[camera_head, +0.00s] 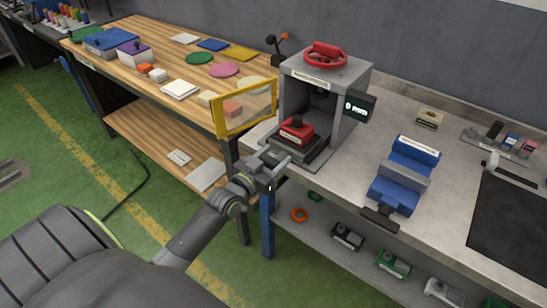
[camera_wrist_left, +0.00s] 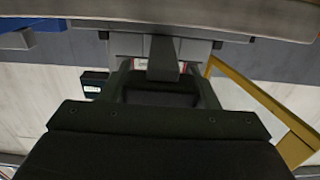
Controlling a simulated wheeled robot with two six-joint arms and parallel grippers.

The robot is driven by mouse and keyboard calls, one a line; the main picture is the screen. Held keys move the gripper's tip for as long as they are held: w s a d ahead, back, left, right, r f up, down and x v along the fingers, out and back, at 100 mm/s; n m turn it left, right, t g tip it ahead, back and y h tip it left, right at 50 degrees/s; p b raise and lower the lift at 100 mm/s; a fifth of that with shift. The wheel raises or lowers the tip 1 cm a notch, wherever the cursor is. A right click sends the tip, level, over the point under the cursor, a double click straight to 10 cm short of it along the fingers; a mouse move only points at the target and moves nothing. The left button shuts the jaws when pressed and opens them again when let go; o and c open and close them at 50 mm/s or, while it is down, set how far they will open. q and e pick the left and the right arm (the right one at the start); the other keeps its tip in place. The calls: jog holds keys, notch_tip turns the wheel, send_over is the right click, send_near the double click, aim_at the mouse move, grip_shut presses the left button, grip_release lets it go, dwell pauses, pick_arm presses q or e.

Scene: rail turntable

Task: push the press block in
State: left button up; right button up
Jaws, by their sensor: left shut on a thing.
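The press (camera_head: 327,80) is a grey upright frame with a red handwheel on top, standing at the left of the grey bench. The press block (camera_head: 296,130), red on a dark base, sits low at the press's open front, partly out of the mouth. My left gripper (camera_head: 279,161) is at the block's front edge, shut on a part there that its fingers mostly hide. In the left wrist view a dark grey bar (camera_wrist_left: 162,58) stands between the fingers. My right gripper is not in view.
A yellow-framed clear door (camera_head: 246,108) stands open left of the press mouth. A small dark display (camera_head: 358,106) is on the press's right side. A blue and grey fixture (camera_head: 405,174) stands on the bench to the right. A wooden table (camera_head: 150,70) with several coloured pieces is at the left.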

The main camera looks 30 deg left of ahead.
aim_at(266, 164)
pick_arm(q)
jog(key=c, duration=0.3)
jog(key=w+b, duration=0.1)
jog(key=w, duration=0.3)
jog(key=w+b, duration=0.2)
jog(key=w, duration=0.2)
jog(key=w+d+b, duration=0.1)
jog(key=w, duration=0.3)
jog(key=shift+w+b, duration=0.2)
jog(key=shift+b, duration=0.1)
jog(key=shift+c, duration=0.3)
jog(key=shift+r, duration=0.15)
jog(key=o, duration=1.2)
jog(key=shift+c, duration=0.2)
jog(key=shift+o, duration=1.2)
jog(key=shift+w, duration=0.2)
jog(key=shift+s, duration=0.1)
jog(key=s, duration=0.5)
jog(key=s+a, duration=0.1)
jog(key=s, duration=0.5)
jog(key=s+p, duration=0.1)
jog(key=s, duration=0.5)
jog(key=shift+s+a, duration=0.15)
jog(key=shift+a, duration=0.05)
